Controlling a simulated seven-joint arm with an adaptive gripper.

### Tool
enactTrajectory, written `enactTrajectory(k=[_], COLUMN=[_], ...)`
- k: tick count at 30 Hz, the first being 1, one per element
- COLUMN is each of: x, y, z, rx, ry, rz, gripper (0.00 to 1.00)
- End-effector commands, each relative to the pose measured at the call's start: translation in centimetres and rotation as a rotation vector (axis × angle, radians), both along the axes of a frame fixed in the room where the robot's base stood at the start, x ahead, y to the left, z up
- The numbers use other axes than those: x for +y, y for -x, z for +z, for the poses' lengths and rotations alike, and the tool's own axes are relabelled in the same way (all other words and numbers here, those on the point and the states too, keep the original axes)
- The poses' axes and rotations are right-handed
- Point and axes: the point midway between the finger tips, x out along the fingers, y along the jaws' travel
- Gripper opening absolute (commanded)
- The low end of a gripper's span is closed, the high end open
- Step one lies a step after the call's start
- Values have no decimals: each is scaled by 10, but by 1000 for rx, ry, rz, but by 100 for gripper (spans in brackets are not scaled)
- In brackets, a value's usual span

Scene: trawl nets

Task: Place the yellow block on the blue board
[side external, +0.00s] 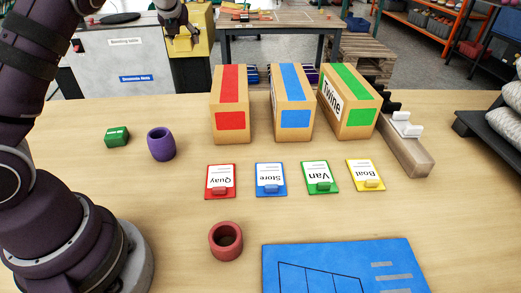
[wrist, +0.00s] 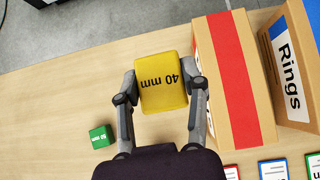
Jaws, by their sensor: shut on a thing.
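The yellow block (wrist: 163,80), marked "40 mm", is between the two fingers of my gripper (wrist: 163,97) in the wrist view. My gripper is shut on it. In the side external view my gripper (side external: 180,28) is at the top left, high and left of the striped boxes, with yellow below its fingers. A yellow shape around it makes the block's outline hard to separate there. The blue board (side external: 345,252), with dark lines and grey bars, lies flat at the front of the table, cut by the bottom edge. Nothing is seen on its visible part.
Red (side external: 231,100), blue (side external: 292,100) and green (side external: 348,100) striped boxes stand at the back. Cards, including a red one (side external: 221,180), lie before them. A green block (side external: 117,137), a purple ring (side external: 161,144) and a red ring (side external: 226,241) are on the left half.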

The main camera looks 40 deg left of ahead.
Motion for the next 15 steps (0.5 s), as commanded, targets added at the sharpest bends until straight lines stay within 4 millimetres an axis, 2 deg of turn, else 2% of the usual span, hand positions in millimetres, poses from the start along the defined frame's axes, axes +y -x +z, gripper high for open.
enactTrajectory(k=[5,8,11,14,15], x=[-49,-89,-142,-208,-236], y=[-25,-39,-50,-53,-51], z=[-3,-5,-7,-9,-9], rx=[-3,-2,-2,-1,-2], ry=[3,3,3,4,4], rz=[-107,-189,-292,-424,-482], gripper=[6,6,6,6,6])
